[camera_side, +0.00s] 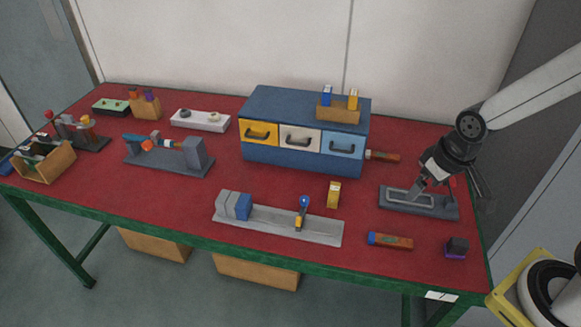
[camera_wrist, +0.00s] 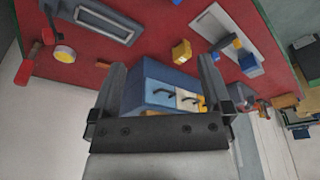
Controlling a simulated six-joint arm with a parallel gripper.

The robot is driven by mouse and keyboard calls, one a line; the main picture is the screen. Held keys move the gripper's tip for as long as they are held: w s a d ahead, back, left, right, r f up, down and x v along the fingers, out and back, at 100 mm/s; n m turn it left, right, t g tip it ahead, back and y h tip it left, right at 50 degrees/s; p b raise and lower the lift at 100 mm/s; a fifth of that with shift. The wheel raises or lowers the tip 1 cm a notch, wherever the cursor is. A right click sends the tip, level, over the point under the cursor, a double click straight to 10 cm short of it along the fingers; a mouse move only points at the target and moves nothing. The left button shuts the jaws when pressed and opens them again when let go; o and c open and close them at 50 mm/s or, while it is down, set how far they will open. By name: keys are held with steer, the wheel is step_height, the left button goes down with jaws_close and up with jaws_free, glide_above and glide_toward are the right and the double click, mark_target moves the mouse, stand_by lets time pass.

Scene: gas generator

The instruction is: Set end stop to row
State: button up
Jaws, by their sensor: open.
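The grey rail (camera_side: 325,231) lies near the front middle of the table. A grey and blue block (camera_side: 233,205) sits at its left end. An upright piece with a blue knob and yellow base (camera_side: 301,212), apparently the end stop, stands on the rail right of its middle. The rail (camera_wrist: 228,30) also shows at the upper right of the wrist view. My gripper (camera_wrist: 163,63) is open and empty, with its two dark fingers apart. In the side view it is over the right part of the table, away from the rail. Any row mark is too small to make out.
A blue drawer cabinet (camera_side: 300,154) stands at the back middle. A yellow block (camera_side: 334,194) stands behind the rail. A grey slotted fixture (camera_side: 445,211), an orange-brown cylinder (camera_side: 390,241) and a dark-purple block (camera_side: 456,248) are at right. Bare red table lies left of the rail.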

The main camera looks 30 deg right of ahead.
steer(key=c, duration=0.5)
steer(key=shift+w+a, duration=0.1)
steer(key=shift+w, duration=0.1)
steer(key=shift+c, duration=0.5)
steer(key=w+a+f+m+g, duration=0.1)
steer(key=w+a+f+m, duration=0.2)
steer(key=w+a, duration=0.2)
steer(key=w+a+f+m, duration=0.3)
steer(key=w+a, duration=0.3)
steer(key=a, duration=0.1)
steer(key=w+a+f+m+g, duration=0.1)
steer(key=w+a+f+m, duration=0.2)
steer(key=w+a, duration=0.3)
steer(key=shift+w+g, duration=0.1)
steer(key=shift+g, duration=0.2)
